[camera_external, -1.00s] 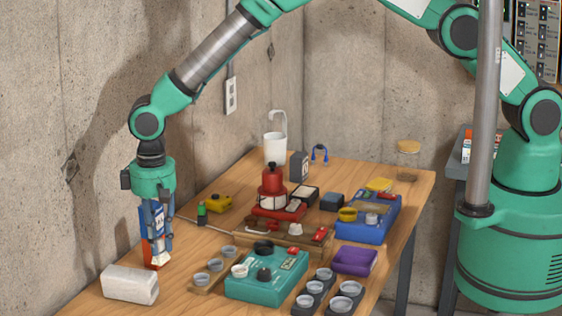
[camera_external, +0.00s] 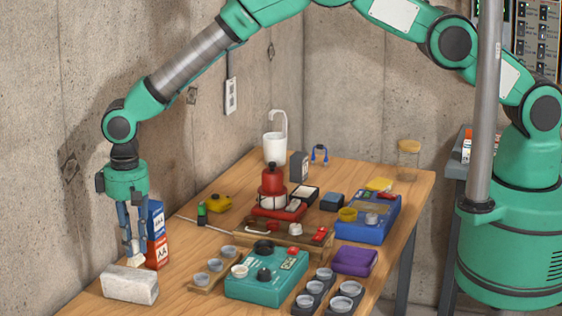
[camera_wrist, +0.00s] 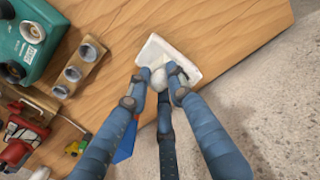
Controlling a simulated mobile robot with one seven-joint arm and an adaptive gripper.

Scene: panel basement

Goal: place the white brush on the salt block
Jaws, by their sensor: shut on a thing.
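The salt block (camera_external: 130,286) is a pale white slab at the table's near left end; it also shows in the wrist view (camera_wrist: 157,45). My gripper (camera_external: 134,254) points straight down over the rear part of the block, shut on the white brush (camera_external: 134,260). In the wrist view, the brush (camera_wrist: 172,73) shows between the fingertips (camera_wrist: 160,82), in front of the block. The fingers hide part of the brush. I cannot tell whether the brush touches the block.
A blue box (camera_external: 156,218) and a red box (camera_external: 158,252) stand close to the right of my gripper. A wooden holder with round cups (camera_external: 212,270) and a teal box (camera_external: 265,283) lie further right. The concrete wall (camera_external: 60,120) is behind the gripper.

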